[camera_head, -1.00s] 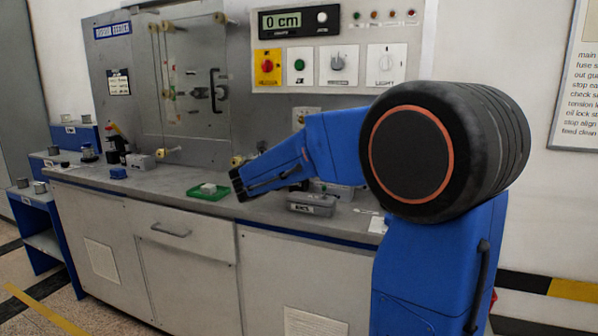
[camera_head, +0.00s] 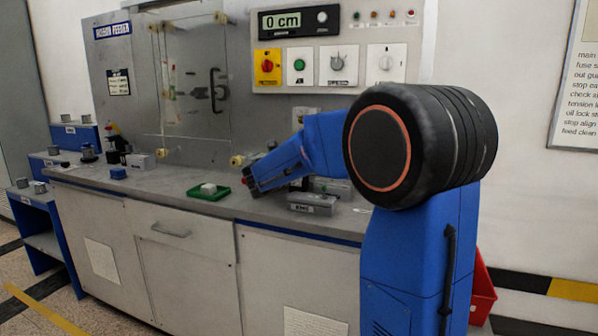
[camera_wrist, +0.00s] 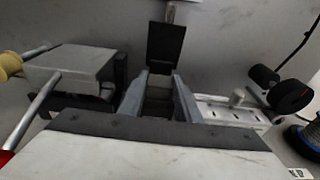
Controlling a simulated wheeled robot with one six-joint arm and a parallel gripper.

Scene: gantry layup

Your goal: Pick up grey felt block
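A pale block (camera_head: 208,188) lies in a small green tray (camera_head: 222,194) on the grey counter. It is the nearest match I see for the grey felt block, but its material is too small to tell. My gripper (camera_head: 247,183) is low over the counter, just right of the tray and apart from the pale block. In the wrist view, two light bars that look like its fingers (camera_wrist: 160,88) stand apart with a dark gap between them. A dark upright plate (camera_wrist: 166,45) shows just beyond their ends. I cannot tell whether anything is gripped.
A grey labelled box (camera_head: 312,204) stands on the counter right of my gripper. A blue block (camera_head: 118,173) and a grey box (camera_head: 141,161) are further left. The feeder panel (camera_head: 190,90) rises behind. The counter between blue block and tray is clear.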

